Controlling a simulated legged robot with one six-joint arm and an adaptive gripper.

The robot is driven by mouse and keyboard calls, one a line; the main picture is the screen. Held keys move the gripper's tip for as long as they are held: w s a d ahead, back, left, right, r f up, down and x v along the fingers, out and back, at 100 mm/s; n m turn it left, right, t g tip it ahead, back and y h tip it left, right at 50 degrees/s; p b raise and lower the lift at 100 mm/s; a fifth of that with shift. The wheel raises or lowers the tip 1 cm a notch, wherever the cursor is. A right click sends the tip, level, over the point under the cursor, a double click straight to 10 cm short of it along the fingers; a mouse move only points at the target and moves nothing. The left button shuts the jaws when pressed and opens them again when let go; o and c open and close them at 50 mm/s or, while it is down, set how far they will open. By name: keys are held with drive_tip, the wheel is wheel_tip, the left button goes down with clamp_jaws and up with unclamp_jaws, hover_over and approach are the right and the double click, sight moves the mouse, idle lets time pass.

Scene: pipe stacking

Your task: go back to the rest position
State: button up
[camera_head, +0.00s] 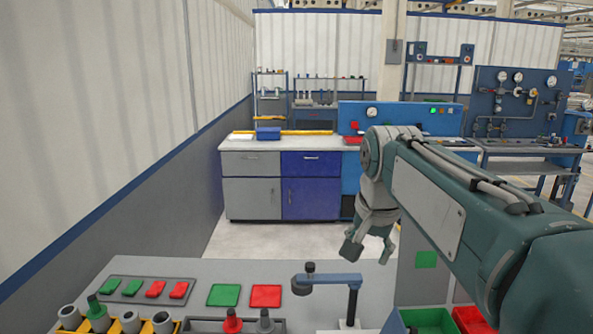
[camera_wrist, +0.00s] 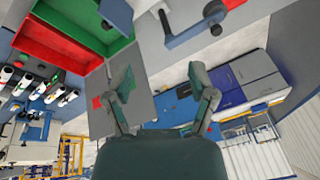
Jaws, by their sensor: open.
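My gripper (camera_head: 369,248) is at the end of my raised arm, above and beyond the bench's far edge in the head view. In the wrist view my gripper (camera_wrist: 163,92) shows two fingers spread wide apart with nothing between them. Grey pipe pieces (camera_head: 69,316) stand in a yellow rack at the front left of the bench. A green piece (camera_head: 97,308) stands upright among them. A red piece (camera_head: 232,321) and a grey piece (camera_head: 264,321) stand in a dark tray nearby.
A blue clamp arm on a post (camera_head: 340,279) rises from the bench near my gripper. Green and red bins (camera_head: 427,321) sit at the front right. Flat green (camera_head: 223,295) and red (camera_head: 265,296) pads lie mid-bench. A white wall runs along the left; cabinets (camera_head: 281,185) stand beyond open floor.

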drive_tip(key=s+d+f+n+t, duration=0.1)
drive_tip(key=s+f+n, duration=0.2)
drive_tip(key=s+f, duration=0.3)
drive_tip(key=s+d+f+n+t, duration=0.1)
drive_tip(key=s+f, duration=0.5)
drive_tip(key=s, duration=0.7)
drive_tip(key=shift+s+d+f+n, duration=0.2)
drive_tip(key=shift+d+n, duration=0.55)
drive_tip(key=shift+n, duration=0.35)
drive_tip(key=shift+c, duration=0.9)
